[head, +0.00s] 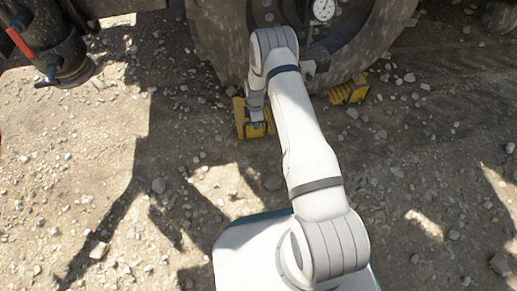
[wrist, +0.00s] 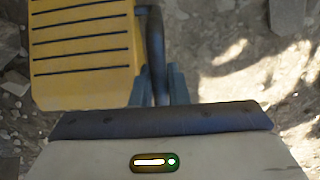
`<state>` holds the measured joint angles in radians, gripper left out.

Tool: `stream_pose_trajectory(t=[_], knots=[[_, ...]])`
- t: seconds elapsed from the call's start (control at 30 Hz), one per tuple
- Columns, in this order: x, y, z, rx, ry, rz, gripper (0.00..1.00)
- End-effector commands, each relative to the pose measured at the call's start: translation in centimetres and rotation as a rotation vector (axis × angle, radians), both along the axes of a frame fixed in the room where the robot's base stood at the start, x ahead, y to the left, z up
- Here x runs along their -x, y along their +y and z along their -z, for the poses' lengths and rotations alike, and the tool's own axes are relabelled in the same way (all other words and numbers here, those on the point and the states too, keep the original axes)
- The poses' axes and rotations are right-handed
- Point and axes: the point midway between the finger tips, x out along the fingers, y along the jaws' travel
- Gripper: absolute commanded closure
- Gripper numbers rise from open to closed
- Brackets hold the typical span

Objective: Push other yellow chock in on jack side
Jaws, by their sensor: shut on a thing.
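A yellow chock (head: 243,121) with dark stripes sits on the ground by the lower left of the big tyre (head: 222,50). In the wrist view the yellow chock (wrist: 80,55) fills the upper left, with a dark bar (wrist: 156,50) along its right side. My gripper (wrist: 160,88) is shut on this bar, one finger on each side. In the head view my wrist partly hides the chock, and the fingers are hard to make out. A second yellow chock (head: 349,90) lies by the tyre's lower right. I cannot tell the gap between either chock and the tyre.
A dial gauge (head: 323,10) shows at the wheel hub. Loose stones lie over the dirt ground (head: 80,180). The ground at the left is otherwise open.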

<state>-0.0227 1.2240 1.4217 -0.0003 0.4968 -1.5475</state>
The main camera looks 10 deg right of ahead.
Motion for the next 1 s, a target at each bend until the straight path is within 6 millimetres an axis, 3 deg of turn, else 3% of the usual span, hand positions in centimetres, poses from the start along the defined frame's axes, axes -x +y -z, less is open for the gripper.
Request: stream_pose_trajectory(t=[1.0], knots=[[-11.2, 0.0, 0.0, 0.000, -0.005, 0.000, 1.00]])
